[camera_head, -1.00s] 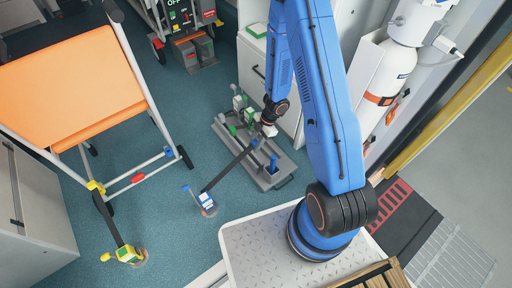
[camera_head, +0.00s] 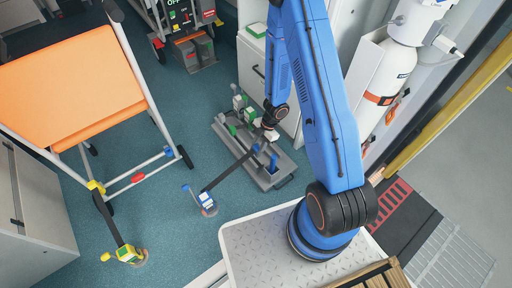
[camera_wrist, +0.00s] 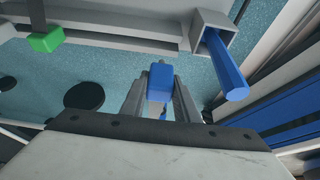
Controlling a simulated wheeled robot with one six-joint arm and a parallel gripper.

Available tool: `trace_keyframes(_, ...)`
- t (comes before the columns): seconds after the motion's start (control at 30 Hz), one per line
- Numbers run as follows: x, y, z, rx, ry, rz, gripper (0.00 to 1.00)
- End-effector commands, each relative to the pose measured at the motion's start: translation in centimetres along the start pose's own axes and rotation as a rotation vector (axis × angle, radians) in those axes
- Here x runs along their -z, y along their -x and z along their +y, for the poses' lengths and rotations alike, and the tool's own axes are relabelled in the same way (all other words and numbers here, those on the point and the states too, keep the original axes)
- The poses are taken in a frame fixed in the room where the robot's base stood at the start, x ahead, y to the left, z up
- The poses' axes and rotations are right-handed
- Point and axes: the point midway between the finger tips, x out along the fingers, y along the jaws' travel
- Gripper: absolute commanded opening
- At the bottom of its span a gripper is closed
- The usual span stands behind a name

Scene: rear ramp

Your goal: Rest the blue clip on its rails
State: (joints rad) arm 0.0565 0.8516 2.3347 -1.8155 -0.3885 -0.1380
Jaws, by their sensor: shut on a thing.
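My gripper (camera_wrist: 160,100) is shut on the blue clip (camera_wrist: 158,82), a small blue block between the two grey fingers in the wrist view. In the head view my gripper (camera_head: 265,142) hangs over the grey tray (camera_head: 285,166), with the clip (camera_head: 256,148) just below it. A dark strap (camera_head: 230,172) runs from near the clip down to a blue-and-white holder (camera_head: 206,202) on the floor. A blue post (camera_wrist: 226,68) stands in a square grey socket, right of the clip in the wrist view. I cannot tell whether the clip touches any rails.
A green block (camera_wrist: 46,40) sits on a grey bar in the wrist view. Green-and-white parts (camera_head: 238,103) stand at the tray's far end. A white cabinet (camera_head: 252,65) stands behind the tray.

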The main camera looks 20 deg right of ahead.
Motion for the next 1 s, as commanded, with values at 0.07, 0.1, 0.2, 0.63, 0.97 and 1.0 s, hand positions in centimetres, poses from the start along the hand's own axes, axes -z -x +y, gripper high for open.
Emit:
trace_keyframes(0.07,-0.2,-0.5,0.0,0.0,-0.002,0.0,0.04)
trace_keyframes(0.1,-0.3,-0.7,0.0,0.0,-0.001,0.0,0.04)
trace_keyframes(0.2,-0.5,-1.4,0.0,0.001,-0.002,0.001,0.04)
trace_keyframes(0.63,-1.6,-3.9,0.0,0.0,-0.002,0.0,0.04)
trace_keyframes(0.97,-2.4,-5.8,0.0,0.001,-0.002,0.0,0.04)
trace_keyframes(1.0,-2.4,-5.9,0.0,0.001,-0.001,0.0,0.04)
